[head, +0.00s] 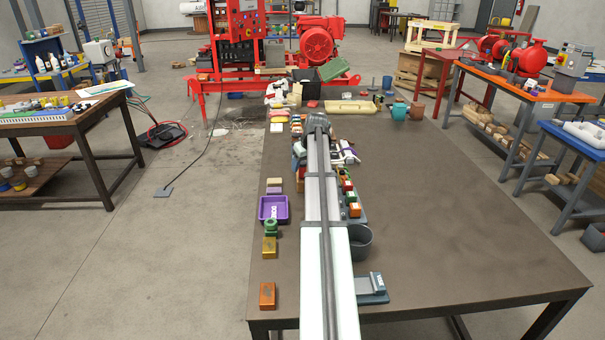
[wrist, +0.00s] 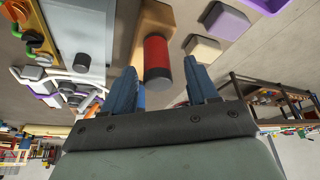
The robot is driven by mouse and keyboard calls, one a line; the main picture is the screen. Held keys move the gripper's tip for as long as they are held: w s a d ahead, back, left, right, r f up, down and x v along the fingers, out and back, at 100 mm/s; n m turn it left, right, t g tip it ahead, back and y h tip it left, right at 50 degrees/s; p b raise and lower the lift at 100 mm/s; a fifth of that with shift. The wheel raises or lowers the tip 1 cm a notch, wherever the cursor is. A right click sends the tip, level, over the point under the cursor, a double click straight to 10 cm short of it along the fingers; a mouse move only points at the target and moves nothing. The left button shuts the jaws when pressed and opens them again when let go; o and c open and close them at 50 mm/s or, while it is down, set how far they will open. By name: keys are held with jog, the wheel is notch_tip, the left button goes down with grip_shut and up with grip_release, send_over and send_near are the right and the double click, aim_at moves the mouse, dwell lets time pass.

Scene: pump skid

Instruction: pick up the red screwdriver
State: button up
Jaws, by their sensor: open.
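A red cylinder with a dark grey end (wrist: 157,56) shows in the wrist view against a tan-orange block (wrist: 150,20). It may be the handle of the red screwdriver; no shaft shows, so I cannot be sure. My gripper (wrist: 161,68) is open, its two blue fingers apart. In this view the dark end lies in line with the gap between the fingers, and neither finger visibly holds it. In the head view my arm covers the middle of the table, and I cannot make out the screwdriver there.
Items crowd both sides of my arm on the brown table (head: 450,230). On its left are a purple tray (head: 265,212), a gold block (head: 269,248) and an orange block (head: 267,296). A dark bucket (head: 362,244) stands right of the arm. The table's right side is clear.

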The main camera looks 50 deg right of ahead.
jog(key=x, duration=0.3)
jog(key=shift+w+d+f, duration=0.15)
jog(key=shift+d+f, duration=0.05)
jog(key=shift+f, duration=0.1)
grip_shut()
dwell(0.3)
notch_tip(320, 180, up, 9)
jog(key=shift+f, duration=0.1)
jog(key=shift+d+r, duration=0.15)
jog(key=shift+r, duration=0.2)
jog(key=s+d+n, duration=0.1)
jog(key=s+d, duration=0.2)
jog(key=d, duration=0.4)
jog(key=s+d+n+y, duration=0.1)
jog(key=s+d, duration=0.3)
jog(key=d, duration=0.4)
jog(key=shift+s+n, duration=0.3)
jog(key=shift+n, duration=0.3)
